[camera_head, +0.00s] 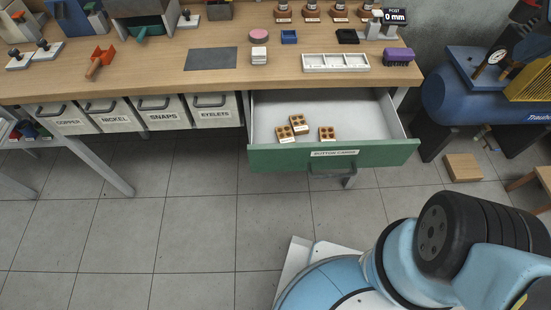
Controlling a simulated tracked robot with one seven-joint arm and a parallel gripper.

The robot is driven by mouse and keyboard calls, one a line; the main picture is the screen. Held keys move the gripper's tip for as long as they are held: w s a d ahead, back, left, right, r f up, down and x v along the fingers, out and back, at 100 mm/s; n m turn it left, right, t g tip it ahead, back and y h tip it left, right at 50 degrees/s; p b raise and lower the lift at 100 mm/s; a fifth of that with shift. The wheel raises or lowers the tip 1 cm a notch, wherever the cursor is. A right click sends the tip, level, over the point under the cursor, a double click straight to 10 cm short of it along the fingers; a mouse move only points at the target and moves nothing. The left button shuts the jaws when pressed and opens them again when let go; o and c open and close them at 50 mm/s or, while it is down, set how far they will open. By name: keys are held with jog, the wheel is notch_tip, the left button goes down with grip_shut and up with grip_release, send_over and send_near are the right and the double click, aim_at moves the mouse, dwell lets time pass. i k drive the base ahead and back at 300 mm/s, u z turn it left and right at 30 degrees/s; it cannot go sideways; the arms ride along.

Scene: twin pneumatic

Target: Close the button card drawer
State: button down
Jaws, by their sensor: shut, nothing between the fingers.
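The button card drawer (333,156) is pulled out from under the right part of the workbench. It has a green front with a white label and a dark handle (333,169) below the label. Inside its pale tray, 3 small brown button cards (298,124) lie towards the front, with a wide bare area around them. My arm shows at the lower right, apart from the drawer. My gripper is not in view.
Labelled bins (163,113) hang at left. A blue compressor (470,95) and wooden block (463,167) stand right. Tiled floor before the drawer is clear.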

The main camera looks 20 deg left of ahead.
aim_at(370, 133)
jog(key=u, duration=0.25)
jog(key=k, duration=1.3)
jog(key=z, duration=0.65)
jog(key=i, duration=0.5)
